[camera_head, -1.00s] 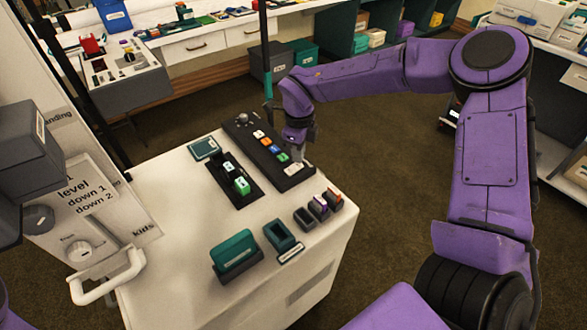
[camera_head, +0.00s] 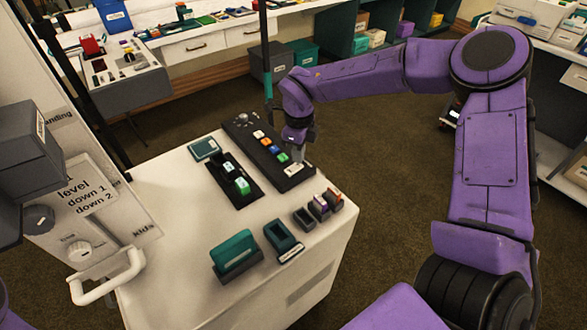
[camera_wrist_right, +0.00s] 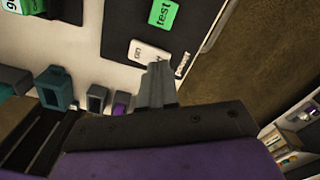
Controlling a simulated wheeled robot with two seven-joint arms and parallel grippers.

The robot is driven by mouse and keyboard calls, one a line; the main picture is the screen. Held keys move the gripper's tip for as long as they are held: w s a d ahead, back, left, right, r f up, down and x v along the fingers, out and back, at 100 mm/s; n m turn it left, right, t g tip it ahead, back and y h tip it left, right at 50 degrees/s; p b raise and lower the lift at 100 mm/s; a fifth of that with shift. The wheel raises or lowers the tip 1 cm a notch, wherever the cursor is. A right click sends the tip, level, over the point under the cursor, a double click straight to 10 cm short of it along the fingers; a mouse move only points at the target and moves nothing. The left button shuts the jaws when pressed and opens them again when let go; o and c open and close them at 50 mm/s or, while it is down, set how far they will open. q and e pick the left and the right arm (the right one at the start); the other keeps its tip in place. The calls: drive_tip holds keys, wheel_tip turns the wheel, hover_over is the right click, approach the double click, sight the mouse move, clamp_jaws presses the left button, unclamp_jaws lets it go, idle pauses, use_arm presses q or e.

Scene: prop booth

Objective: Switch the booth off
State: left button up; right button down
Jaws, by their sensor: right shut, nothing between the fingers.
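The booth's control panel is a black strip (camera_head: 242,135) on a white cabinet, with a row of coloured buttons. At its near end is a white switch (camera_head: 294,169); it also shows in the wrist view (camera_wrist_right: 146,51), with dark lettering that seems to read "on" and a "power" label (camera_wrist_right: 183,65) beside it. My right gripper (camera_head: 300,158) is shut and empty, pointing down over this end. In the wrist view its fingertips (camera_wrist_right: 158,69) overlap the switch's near edge; I cannot tell whether they touch it. My left gripper is out of view.
A green "test" button (camera_wrist_right: 163,14) lies just beyond the switch. A second black panel (camera_head: 218,172) with green and white keys lies left. A teal holder (camera_head: 234,252) and small boxes (camera_head: 305,217) stand on the cabinet's near part. A sign board (camera_head: 92,190) stands at left.

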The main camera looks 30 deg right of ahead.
sight(298, 165)
drive_tip(key=shift+f+b, duration=0.6)
drive_tip(key=shift+f, duration=0.45)
idle(0.8)
drive_tip(key=shift+s, duration=0.1)
wheel_tip(298, 165, up, 7)
drive_tip(key=p, duration=0.7)
drive_tip(key=shift+r, duration=0.1)
